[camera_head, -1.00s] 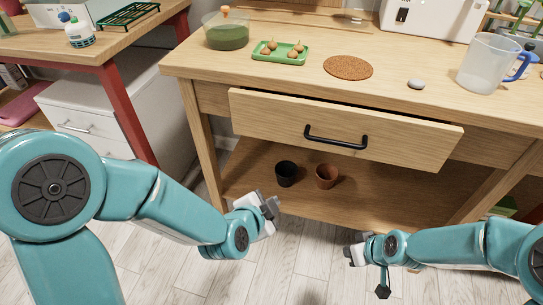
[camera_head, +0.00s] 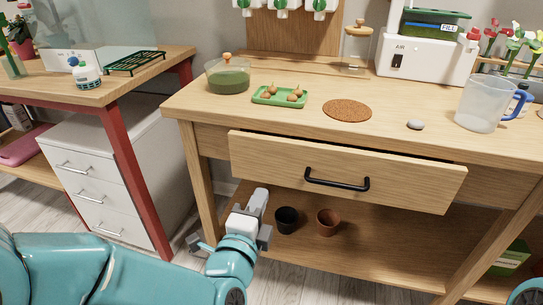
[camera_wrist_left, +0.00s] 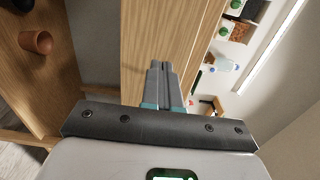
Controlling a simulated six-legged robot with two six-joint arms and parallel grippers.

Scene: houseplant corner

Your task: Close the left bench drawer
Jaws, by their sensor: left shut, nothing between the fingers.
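The wooden bench drawer (camera_head: 400,188) stands partly pulled out, its front ahead of the bench frame. It has a black bar handle (camera_head: 337,183) in the middle. My left gripper (camera_head: 262,198) is shut and empty, in front of the lower left part of the drawer front in the head view. In the left wrist view its fingers (camera_wrist_left: 161,78) point at a wooden board, apparently the drawer front (camera_wrist_left: 150,30). I cannot tell if they touch it. My right gripper is out of view; only a bit of that arm shows at the lower right.
The bench top (camera_head: 400,110) holds a green tray (camera_head: 268,99), a cork mat (camera_head: 347,110), a stone (camera_head: 415,124) and a jug (camera_head: 480,105). Black (camera_head: 287,219) and terracotta (camera_head: 328,222) pots stand on the lower shelf. A white cabinet (camera_head: 92,190) stands left.

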